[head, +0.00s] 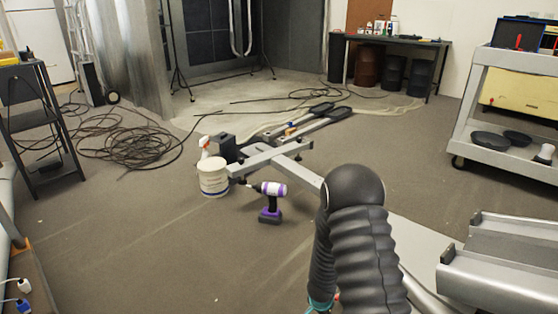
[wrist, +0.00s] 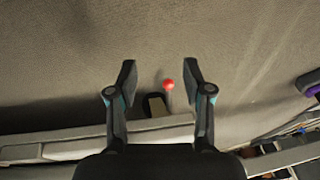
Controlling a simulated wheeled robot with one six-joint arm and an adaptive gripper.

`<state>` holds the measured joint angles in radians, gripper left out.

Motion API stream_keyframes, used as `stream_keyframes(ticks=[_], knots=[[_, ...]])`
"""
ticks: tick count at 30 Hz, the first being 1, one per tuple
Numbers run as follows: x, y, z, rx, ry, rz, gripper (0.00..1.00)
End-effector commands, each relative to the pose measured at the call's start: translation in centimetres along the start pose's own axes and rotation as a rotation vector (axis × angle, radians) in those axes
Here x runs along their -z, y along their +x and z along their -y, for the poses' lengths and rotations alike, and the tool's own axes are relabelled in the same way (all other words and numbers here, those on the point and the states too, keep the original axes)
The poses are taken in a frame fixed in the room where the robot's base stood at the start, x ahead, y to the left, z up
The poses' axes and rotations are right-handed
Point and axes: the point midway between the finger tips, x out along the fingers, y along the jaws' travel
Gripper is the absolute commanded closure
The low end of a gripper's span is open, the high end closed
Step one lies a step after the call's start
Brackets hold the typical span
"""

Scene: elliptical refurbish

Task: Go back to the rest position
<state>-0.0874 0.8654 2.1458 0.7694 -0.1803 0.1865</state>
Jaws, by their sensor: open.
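My gripper (wrist: 159,82) is open in the wrist view, its two fingers spread apart over the grey floor. Nothing is between the fingertips. A small red ball-shaped knob (wrist: 169,85) shows between the fingers, below their tips in the picture, near a grey bar (wrist: 100,135). I cannot tell how far it is from the fingers. In the head view my dark ribbed arm (head: 360,235) rises at the lower middle and hides part of a grey frame. The gripper itself is mostly hidden there.
A purple and white drill (head: 270,202) stands on the floor beside a white bucket (head: 213,176) and a grey machine frame (head: 285,152). Coiled cables (head: 125,140) lie at left. A grey cart (head: 500,120) stands at right. Open floor (head: 130,240) lies at front left.

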Motion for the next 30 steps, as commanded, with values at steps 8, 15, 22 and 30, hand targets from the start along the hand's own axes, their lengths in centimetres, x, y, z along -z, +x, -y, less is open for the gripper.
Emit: stream_keyframes(ticks=[8,15,22,30], knots=[[-4.0,-6.1,-0.2,0.016,-0.218,0.231,0.50],[-4.8,-15.0,-0.4,0.051,-0.408,0.343,0.50],[-4.4,-24.4,-2.0,0.070,-0.580,0.386,0.50],[-3.6,-34.3,-4.9,0.072,-0.735,0.360,0.50]])
